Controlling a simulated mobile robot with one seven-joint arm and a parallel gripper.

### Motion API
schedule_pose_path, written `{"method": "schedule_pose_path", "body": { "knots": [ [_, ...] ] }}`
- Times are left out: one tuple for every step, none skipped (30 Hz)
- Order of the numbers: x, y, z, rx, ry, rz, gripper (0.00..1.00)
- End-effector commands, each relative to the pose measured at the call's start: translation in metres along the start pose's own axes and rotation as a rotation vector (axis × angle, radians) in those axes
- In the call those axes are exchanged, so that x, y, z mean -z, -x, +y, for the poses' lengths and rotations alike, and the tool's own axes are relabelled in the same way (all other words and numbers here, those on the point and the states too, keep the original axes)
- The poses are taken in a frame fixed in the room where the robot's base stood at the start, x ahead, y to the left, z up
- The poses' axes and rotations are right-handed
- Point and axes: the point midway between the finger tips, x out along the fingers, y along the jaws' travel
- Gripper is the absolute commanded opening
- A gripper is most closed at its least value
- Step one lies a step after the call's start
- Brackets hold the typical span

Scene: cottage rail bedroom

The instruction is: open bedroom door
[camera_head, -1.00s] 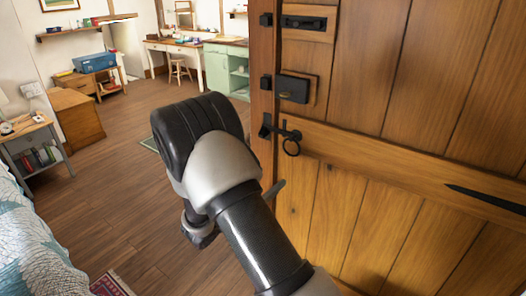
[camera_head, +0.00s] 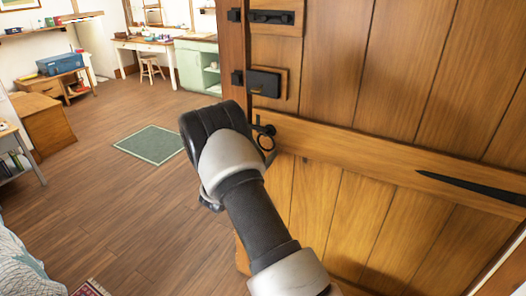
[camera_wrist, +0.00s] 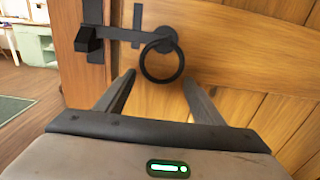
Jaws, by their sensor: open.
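The wooden plank bedroom door (camera_head: 390,130) fills the right side of the head view. Its black ring handle (camera_head: 266,142) shows just right of my wrist, and also in the wrist view (camera_wrist: 162,62). A black latch bar (camera_wrist: 122,34) runs left from the ring to a black catch (camera_wrist: 88,40) on the wooden post. My gripper (camera_wrist: 157,84) is open and empty, its fingers pointing at the door. The ring appears between and beyond the fingertips; contact is not visible. In the head view, my wrist hides the fingers.
A black bolt (camera_head: 271,17) and a lock box (camera_head: 264,83) sit above the ring. A green rug (camera_head: 150,144) lies on open wooden floor to the left. A bed (camera_head: 22,262) is at lower left; a desk (camera_head: 140,44) and green cabinet (camera_head: 190,62) stand at the back.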

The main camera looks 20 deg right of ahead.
Motion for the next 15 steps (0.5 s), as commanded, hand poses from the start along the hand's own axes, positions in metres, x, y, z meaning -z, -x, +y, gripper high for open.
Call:
{"method": "schedule_pose_path", "body": {
  "knots": [
    [0.0, -0.007, 0.0, 0.002, -0.002, 0.001, 0.62],
    [0.0, -0.01, 0.0, 0.002, -0.002, 0.001, 0.62],
    [0.0, -0.013, 0.0, 0.001, -0.002, 0.001, 0.62],
    [0.0, -0.015, 0.0, 0.0, -0.001, 0.001, 0.62],
    [0.0, -0.016, 0.0, 0.0, -0.001, 0.001, 0.62],
    [0.0, -0.018, 0.0, -0.001, 0.0, 0.001, 0.62],
    [0.0, -0.019, 0.0, -0.001, 0.0, 0.0, 0.62],
    [0.0, -0.02, 0.0, -0.001, 0.0, 0.0, 0.62],
    [0.0, -0.02, 0.0, -0.001, 0.0, 0.001, 0.62],
    [0.0, -0.02, 0.0, -0.001, 0.0, 0.001, 0.62],
    [0.0, -0.02, 0.0, -0.001, 0.0, 0.001, 0.62],
    [0.0, -0.02, 0.0, -0.001, 0.0, 0.001, 0.62],
    [0.0, -0.02, 0.0, -0.001, 0.0, 0.001, 0.62],
    [0.0, -0.02, 0.0, -0.001, 0.0, 0.001, 0.62],
    [0.0, -0.02, 0.0, -0.001, 0.0, 0.001, 0.62]
  ]
}}
